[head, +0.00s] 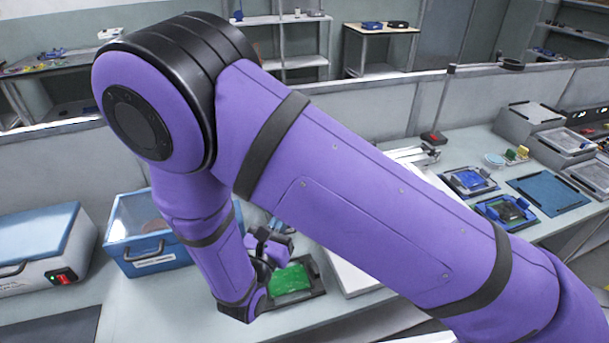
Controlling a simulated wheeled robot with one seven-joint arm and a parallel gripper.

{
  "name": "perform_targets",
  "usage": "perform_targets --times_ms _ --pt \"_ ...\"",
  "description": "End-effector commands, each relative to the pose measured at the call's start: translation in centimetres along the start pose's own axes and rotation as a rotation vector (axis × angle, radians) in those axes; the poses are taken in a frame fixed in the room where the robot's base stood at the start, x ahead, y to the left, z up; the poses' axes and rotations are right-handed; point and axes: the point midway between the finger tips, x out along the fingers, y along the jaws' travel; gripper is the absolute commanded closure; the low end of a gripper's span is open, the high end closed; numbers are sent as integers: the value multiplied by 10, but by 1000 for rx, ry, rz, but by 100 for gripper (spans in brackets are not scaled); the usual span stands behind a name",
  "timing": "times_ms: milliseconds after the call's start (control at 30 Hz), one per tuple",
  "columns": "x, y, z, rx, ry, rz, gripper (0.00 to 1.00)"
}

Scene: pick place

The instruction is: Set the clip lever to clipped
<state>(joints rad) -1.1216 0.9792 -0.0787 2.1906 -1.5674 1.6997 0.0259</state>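A green board (291,279) lies in a dark holder (316,284) on the bench, just right of my wrist. I cannot make out a clip lever or its position; my arm covers part of this area. My gripper (268,252) seems to be the small dark and purple part at the board's upper left edge. Its fingers are too small and too hidden to tell whether they are open or shut, or whether they touch anything.
A blue bin (155,262) with a clear lid and a white box with a blue lid (40,250) stand at left. Holders with boards (505,211), a blue mat (548,190) and grey trays (536,112) are at right. A low partition runs behind the bench.

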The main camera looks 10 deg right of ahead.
Motion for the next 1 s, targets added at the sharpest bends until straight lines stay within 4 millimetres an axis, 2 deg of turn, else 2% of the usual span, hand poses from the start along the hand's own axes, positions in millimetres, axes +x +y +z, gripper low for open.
perform_targets --times_ms 233,367,800,1000 --pt "2 0 0 1 1 -2 100" --pt "13 -1 0 1 1 -5 100" --pt "92 -1 0 2 0 -6 100" --pt "122 -1 0 1 0 -5 100"
